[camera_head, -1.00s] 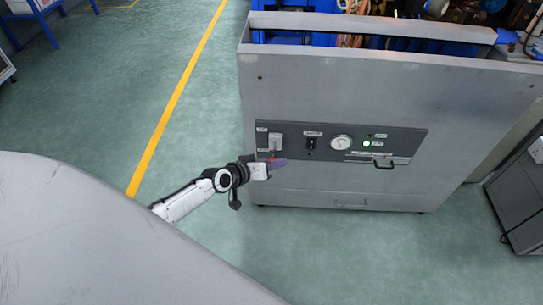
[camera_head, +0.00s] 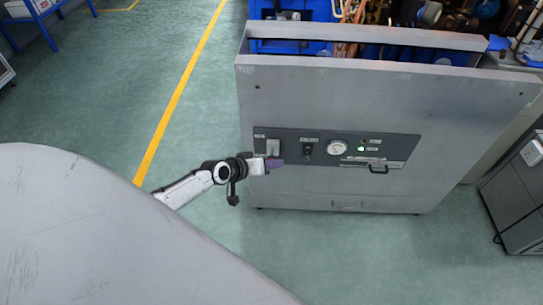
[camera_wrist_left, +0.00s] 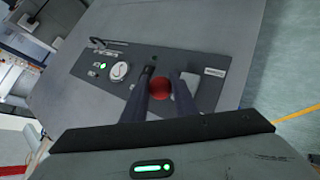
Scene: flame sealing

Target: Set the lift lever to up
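The lift lever's pale plate (camera_head: 272,148) is at the left end of the dark control panel in the head view. In the left wrist view the plate (camera_wrist_left: 186,96) is partly behind a finger, and the lever's red knob (camera_wrist_left: 160,89) fills the gap between the fingers. My left gripper (camera_head: 275,162) is at the lever, just below the plate. In the left wrist view its fingers (camera_wrist_left: 164,74) lie close on both sides of the knob and look shut on it. In the head view the knob is hidden. My right gripper is not in view.
The dark panel (camera_head: 400,143) also bears a black switch (camera_head: 307,150), a round gauge (camera_head: 337,147), a lit green lamp (camera_head: 361,149) and a black handle (camera_head: 379,169). It sits on a grey metal cabinet (camera_head: 340,95). The green floor (camera_head: 115,105) to the left is clear.

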